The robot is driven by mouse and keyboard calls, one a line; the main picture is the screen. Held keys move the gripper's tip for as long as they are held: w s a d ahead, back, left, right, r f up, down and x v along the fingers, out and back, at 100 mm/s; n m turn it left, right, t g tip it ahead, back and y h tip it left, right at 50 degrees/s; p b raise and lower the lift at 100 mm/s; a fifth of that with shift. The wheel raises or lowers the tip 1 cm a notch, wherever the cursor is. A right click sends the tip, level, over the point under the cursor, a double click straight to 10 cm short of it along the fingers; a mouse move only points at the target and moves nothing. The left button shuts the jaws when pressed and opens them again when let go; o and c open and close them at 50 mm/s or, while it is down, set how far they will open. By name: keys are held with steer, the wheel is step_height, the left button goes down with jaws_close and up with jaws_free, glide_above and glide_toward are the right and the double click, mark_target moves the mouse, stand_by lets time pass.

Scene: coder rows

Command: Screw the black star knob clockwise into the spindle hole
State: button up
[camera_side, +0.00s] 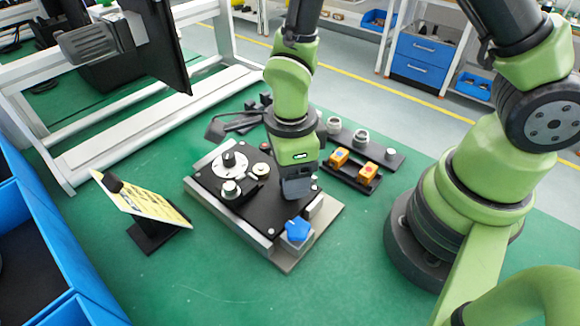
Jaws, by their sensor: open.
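My gripper (297,188) points down over the right part of a black-topped fixture plate (262,215). Its dark fingers are open, and I see nothing held between them. A small black knob (229,158) stands upright on a white dial at the fixture's far left. Dark, lobed pieces (265,99) lie behind the fixture, partly hidden by my arm; I cannot tell if one is the black star knob. A blue star-shaped knob (298,228) sits on a block at the near corner. I cannot make out the spindle hole; my gripper covers part of the plate.
A tilted yellow card (140,196) stands left. The green front is clear.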

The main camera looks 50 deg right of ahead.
steer(key=n, duration=0.6)
steer(key=shift+n, duration=0.4)
steer(key=n, duration=0.4)
steer(key=shift+n, duration=0.3)
steer(key=n, duration=0.3)
steer(key=shift+n, duration=0.3)
steer(key=n, duration=1)
steer(key=shift+c, duration=0.4)
